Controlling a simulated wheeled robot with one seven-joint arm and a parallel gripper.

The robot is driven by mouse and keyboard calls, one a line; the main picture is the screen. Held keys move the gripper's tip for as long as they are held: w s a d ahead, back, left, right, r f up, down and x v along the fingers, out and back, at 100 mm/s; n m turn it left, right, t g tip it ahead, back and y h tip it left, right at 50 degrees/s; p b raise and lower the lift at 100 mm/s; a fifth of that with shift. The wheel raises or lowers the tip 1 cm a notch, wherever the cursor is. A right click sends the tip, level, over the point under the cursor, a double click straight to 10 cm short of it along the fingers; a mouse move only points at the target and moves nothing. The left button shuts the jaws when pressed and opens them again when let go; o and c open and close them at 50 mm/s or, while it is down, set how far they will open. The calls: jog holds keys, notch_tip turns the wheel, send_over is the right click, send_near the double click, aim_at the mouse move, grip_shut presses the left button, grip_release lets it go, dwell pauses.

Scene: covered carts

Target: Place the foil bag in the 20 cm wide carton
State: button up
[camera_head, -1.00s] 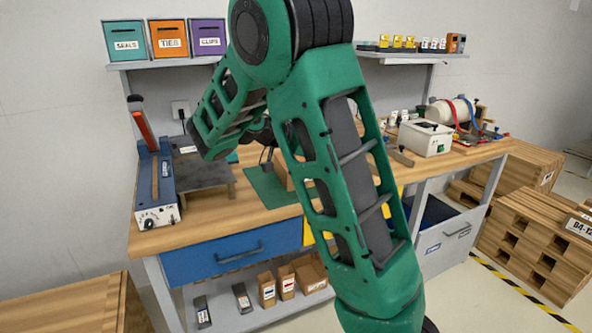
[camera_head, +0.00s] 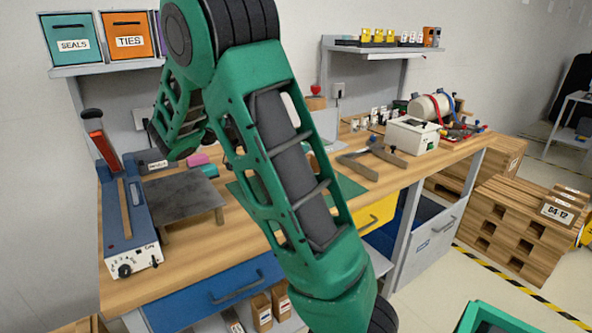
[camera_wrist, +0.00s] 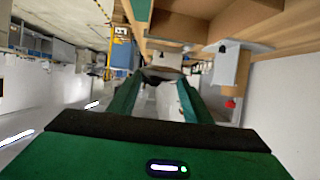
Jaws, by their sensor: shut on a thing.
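In the wrist view my gripper (camera_wrist: 160,76) has its two green fingers shut on a pale, silvery thing (camera_wrist: 165,98). It looks like the foil bag, but it is small and partly covered by the fingers. In the head view my green arm crosses the middle of the picture and the gripper is hidden. A tan thing shows through the gaps in the arm, by the green mat (camera_head: 350,187); I cannot tell whether it is a carton. No carton can be identified as the 20 cm wide one.
The wooden workbench (camera_head: 240,226) carries a blue sealer (camera_head: 128,222) at left, a grey plate stand (camera_head: 180,195), and a white box device (camera_head: 412,136) at right. Small brown boxes (camera_head: 262,312) stand on the lower shelf. Pallets (camera_head: 515,225) stand at right; floor shows beside the bench.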

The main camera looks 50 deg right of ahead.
jog(key=shift+w+d+f, duration=0.45)
jog(key=shift+d+f, duration=0.95)
jog(key=shift+f, duration=0.15)
jog(key=shift+w+d+f, duration=0.5)
jog(key=shift+d+f, duration=0.85)
jog(key=shift+f, duration=0.2)
jog(key=shift+w+d+f, duration=0.45)
jog(key=shift+d+f, duration=0.95)
jog(key=shift+f, duration=0.15)
jog(key=shift+f, duration=0.35)
jog(key=o, duration=1)
jog(key=shift+o, duration=0.4)
jog(key=shift+r, duration=0.35)
jog(key=v, duration=1.2)
